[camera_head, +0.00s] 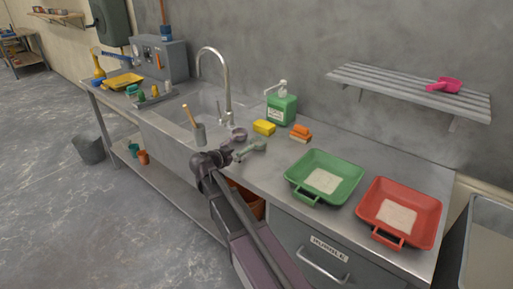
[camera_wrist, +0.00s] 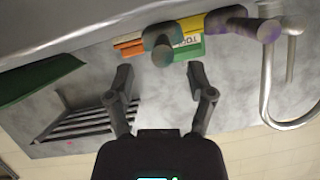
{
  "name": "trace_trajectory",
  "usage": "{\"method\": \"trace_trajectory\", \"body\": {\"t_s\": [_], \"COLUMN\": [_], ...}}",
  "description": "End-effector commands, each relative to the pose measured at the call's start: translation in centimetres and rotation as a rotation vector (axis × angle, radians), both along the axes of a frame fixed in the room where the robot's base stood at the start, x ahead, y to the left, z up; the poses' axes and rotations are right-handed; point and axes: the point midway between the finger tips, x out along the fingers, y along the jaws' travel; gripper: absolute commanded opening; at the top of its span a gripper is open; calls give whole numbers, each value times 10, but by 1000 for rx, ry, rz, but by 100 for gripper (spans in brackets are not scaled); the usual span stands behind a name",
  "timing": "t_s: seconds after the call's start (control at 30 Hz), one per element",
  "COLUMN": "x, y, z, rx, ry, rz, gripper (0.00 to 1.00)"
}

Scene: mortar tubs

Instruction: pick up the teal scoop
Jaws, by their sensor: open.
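A dull grey-green scoop (camera_head: 254,147), the closest to teal on the counter by the sink, lies just beyond my gripper (camera_head: 230,154) in the head view. In the wrist view my gripper (camera_wrist: 160,76) is open and empty, its two dark fingers spread wide. A grey-green handle-like shape with a purplish end (camera_wrist: 162,50) shows just ahead of the gap between the fingertips, apart from them; I take it for this scoop. A purple scoop (camera_head: 239,134) lies beside it, nearer the sink, and also shows in the wrist view (camera_wrist: 237,25). The scoop's bowl is not clear.
Behind stand a green soap bottle (camera_head: 282,108), a yellow sponge (camera_head: 264,127) and an orange brush (camera_head: 300,132). The faucet (camera_head: 226,80) rises to the left. Green (camera_head: 344,190) and red (camera_head: 425,237) mortar tubs stand right. A pink scoop (camera_head: 444,85) is on the wall shelf (camera_head: 400,87).

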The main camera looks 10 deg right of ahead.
Motion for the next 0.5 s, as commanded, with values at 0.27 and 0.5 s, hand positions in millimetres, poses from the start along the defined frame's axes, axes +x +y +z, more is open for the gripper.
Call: {"method": "trace_trajectory", "body": {"t_s": [0.27,0.5], "x": [19,31], "y": [-19,-33], "z": [-12,-18], "rx": [0,0], "ry": [1,0], "rz": [-2,-1], "gripper": [69,69]}}
